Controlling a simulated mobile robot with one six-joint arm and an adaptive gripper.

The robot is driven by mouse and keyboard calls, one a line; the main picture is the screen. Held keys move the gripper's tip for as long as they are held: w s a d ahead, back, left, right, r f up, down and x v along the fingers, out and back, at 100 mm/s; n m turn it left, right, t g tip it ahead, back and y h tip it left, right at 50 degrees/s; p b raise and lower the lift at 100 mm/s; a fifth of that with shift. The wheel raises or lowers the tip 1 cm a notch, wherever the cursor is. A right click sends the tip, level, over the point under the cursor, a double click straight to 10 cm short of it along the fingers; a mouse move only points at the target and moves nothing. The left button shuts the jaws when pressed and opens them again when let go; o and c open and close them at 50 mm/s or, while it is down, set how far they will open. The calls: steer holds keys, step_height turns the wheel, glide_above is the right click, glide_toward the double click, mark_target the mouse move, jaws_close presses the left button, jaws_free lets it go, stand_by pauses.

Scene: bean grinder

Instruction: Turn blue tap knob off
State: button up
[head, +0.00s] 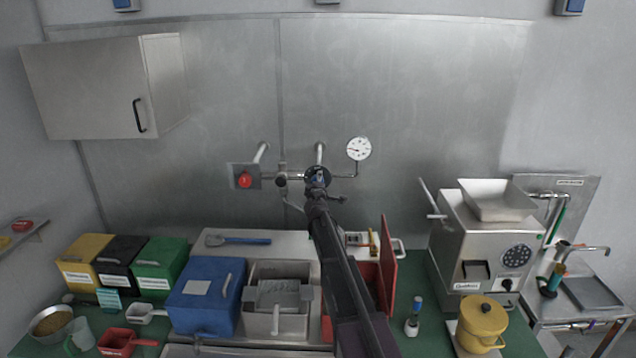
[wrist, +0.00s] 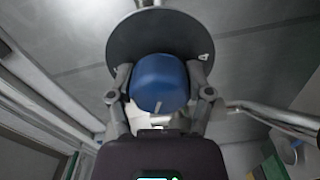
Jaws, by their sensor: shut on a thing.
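The blue tap knob (wrist: 160,82) fills the middle of the wrist view, in front of a dark round disc (wrist: 158,38). A short light mark shows near its lower edge. My gripper (wrist: 161,95) has a finger on each side of the knob and is shut on it. In the head view my gripper (head: 317,181) reaches up to the pipework on the back wall. There it covers most of the knob, and only a small blue patch shows.
Below are a blue box (head: 205,300), an open red box lid (head: 388,265) and a steel grinder (head: 485,240).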

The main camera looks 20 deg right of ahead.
steer(key=m, duration=0.3)
steer(key=shift+w+m, duration=0.15)
steer(key=shift+m, duration=0.25)
steer(key=m, duration=0.4)
stand_by(0.3)
steer(key=o, duration=1.1)
steer(key=shift+o, duration=0.2)
steer(key=shift+n, duration=0.3)
